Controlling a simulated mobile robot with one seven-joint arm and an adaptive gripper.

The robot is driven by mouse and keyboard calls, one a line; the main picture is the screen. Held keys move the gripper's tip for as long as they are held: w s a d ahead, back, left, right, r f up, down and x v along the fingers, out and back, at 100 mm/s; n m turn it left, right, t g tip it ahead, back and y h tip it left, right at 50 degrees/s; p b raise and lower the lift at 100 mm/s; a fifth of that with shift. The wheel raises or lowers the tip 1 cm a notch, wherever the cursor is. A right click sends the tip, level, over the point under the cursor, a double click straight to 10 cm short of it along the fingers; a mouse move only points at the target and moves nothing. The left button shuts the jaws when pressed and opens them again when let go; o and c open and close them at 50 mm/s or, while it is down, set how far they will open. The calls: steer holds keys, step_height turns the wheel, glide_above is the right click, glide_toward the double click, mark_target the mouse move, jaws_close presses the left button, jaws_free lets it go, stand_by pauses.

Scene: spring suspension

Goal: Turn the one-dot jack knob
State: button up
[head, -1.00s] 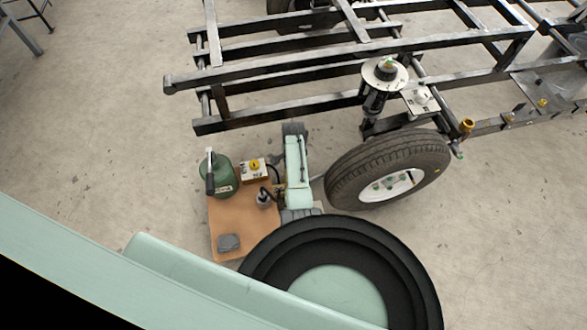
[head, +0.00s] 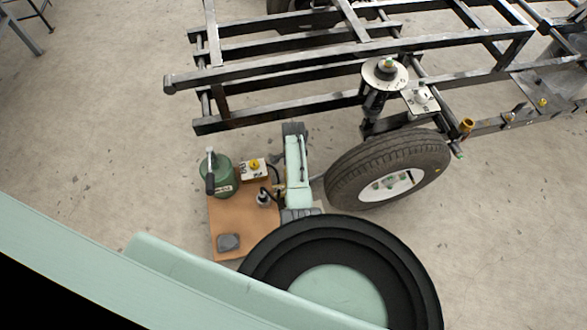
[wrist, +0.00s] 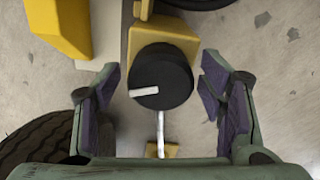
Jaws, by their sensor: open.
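A round black knob (wrist: 160,77) with a white pointer bar shows in the wrist view, the bar lying nearly level on its left half. No dot mark can be made out, so I cannot tell whether it is the one-dot jack knob. My gripper (wrist: 160,84) is open, with one finger to the left of the knob and one to the right. Gaps show on both sides, so neither finger appears to touch it. A pale box with a yellow knob (head: 254,164) stands there beside a green canister (head: 221,178).
In the wrist view a yellow block (wrist: 176,32) lies behind the knob, and a tyre (wrist: 38,138) is at lower left. The head view shows a steel frame (head: 290,105), a wheel (head: 345,178) and a brown board (head: 228,215) carrying a grey block (head: 229,242).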

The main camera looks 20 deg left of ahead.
steer(key=shift+r, duration=0.15)
step_height(320, 180, up, 12)
stand_by(0.7)
steer(key=shift+d, duration=0.1)
